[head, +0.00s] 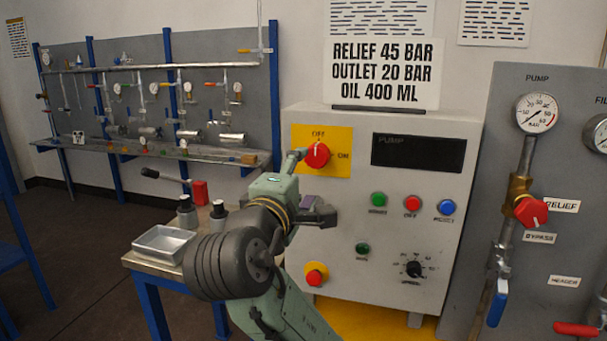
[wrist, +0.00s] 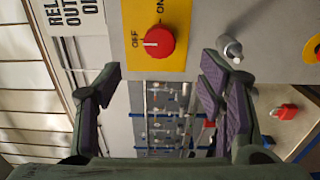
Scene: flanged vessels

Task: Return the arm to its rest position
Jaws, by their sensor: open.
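My gripper (head: 312,185) is in front of the grey control cabinet (head: 440,215), with my arm bent beneath it. In the wrist view my gripper (wrist: 163,85) is open, with its purple-padded fingers wide apart and nothing between them. The red rotary switch (head: 317,155) sits on a yellow OFF/ON plate (head: 339,138). In the head view one finger overlaps the switch's left edge. In the wrist view the red switch (wrist: 159,42) lies beyond the fingertips, its white mark towards OFF. I cannot tell whether a finger touches it.
A small table with a metal tray (head: 164,241) and dark-capped bottles (head: 187,213) stands left of my arm. Pipes and the pump gauge (head: 536,113) are on the right panel. A blue-framed rack (head: 168,85) stands behind left. Open floor lies at lower left.

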